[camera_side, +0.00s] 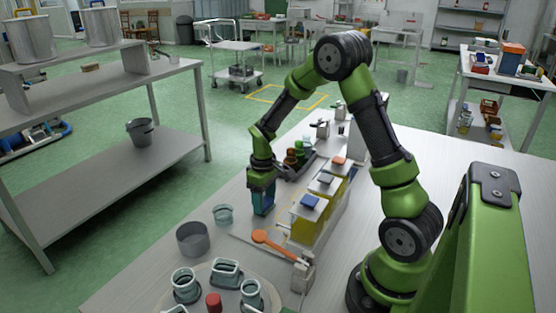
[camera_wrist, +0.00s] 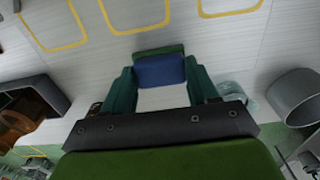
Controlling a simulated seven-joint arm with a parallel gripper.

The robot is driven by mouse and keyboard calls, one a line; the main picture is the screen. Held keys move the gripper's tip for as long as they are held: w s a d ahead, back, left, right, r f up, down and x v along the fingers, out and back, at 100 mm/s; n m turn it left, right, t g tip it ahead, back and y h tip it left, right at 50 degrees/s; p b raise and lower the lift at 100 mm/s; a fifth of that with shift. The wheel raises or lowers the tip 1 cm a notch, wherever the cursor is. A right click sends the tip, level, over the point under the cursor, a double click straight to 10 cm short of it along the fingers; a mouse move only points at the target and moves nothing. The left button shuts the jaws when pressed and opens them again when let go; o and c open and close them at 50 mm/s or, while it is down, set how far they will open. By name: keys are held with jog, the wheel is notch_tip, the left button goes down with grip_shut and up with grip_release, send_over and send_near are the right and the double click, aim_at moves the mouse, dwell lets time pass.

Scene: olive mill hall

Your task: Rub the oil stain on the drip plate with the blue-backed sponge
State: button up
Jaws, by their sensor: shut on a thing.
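My gripper (camera_side: 263,196) points down over the left part of the long pale bench, left of a row of lidded boxes. In the wrist view its two teal fingers (camera_wrist: 160,78) are shut on the blue-backed sponge (camera_wrist: 160,71), which shows a blue face and a green edge between the fingertips. In the side view the sponge is mostly hidden by the fingers, and I cannot tell whether it touches the surface below. I cannot make out the drip plate or an oil stain with certainty in either view.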

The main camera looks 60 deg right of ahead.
jog(key=shift+a, duration=2)
jog(key=shift+a+r, duration=0.15)
jog(key=shift+a, duration=0.1)
notch_tip(320, 180, up, 8)
